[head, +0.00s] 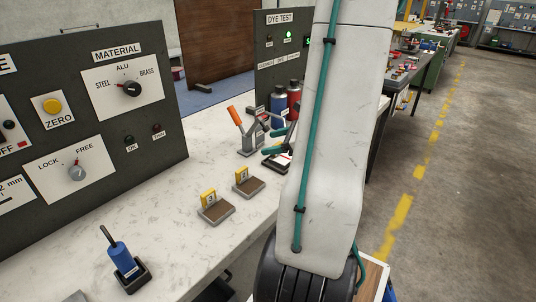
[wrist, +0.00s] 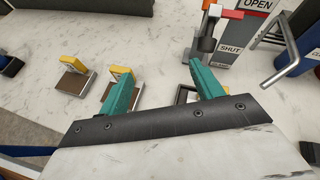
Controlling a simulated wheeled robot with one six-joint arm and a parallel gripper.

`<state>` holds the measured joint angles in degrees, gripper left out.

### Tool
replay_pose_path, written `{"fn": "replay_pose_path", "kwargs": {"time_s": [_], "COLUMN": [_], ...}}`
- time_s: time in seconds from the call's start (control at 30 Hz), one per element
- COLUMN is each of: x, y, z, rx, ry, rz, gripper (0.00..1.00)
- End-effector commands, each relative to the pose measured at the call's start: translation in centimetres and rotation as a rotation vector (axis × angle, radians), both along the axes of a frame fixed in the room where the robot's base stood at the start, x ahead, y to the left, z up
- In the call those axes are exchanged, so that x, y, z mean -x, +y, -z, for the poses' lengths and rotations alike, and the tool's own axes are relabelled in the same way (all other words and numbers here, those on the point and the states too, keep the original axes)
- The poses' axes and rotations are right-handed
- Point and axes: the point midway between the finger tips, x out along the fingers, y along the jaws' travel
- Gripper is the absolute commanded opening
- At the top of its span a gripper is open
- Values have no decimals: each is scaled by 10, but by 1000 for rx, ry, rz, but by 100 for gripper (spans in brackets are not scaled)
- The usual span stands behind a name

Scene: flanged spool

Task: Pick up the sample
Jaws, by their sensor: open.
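I cannot make out a flanged spool or other clear sample in either view. My gripper (wrist: 159,68) is open, its two teal fingers wide apart with bare white bench between the tips. In the head view the gripper is mostly hidden behind my arm, with teal fingers showing at its left edge. Two brown-topped pads with yellow number tags, a nearer pad (head: 217,213) and a farther pad (head: 249,187), look empty. In the wrist view the farther pad (wrist: 133,95) is partly behind the left finger. A dark-framed holder (wrist: 183,94) is partly behind the right finger; its contents are hidden.
A toggle clamp (head: 250,140) with an orange handle stands by the gripper, near blue and red bottles (head: 293,98). An OPEN/SHUT sign (wrist: 230,52) stands beside the clamp. A blue-handled tool (head: 122,257) sits in a black stand. The control panel (head: 90,120) lines the left.

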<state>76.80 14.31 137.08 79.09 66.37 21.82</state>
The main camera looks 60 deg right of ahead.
Motion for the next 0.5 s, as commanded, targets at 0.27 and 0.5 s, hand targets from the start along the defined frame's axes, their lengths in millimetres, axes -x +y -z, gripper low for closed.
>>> {"fn": "replay_pose_path", "kwargs": {"time_s": [0.27,0.5], "x": [52,33], "y": [-69,-75], "z": [34,45], "rx": [-151,-161], "ry": [-47,-50], "rz": [333,350], "gripper": [65,65]}}
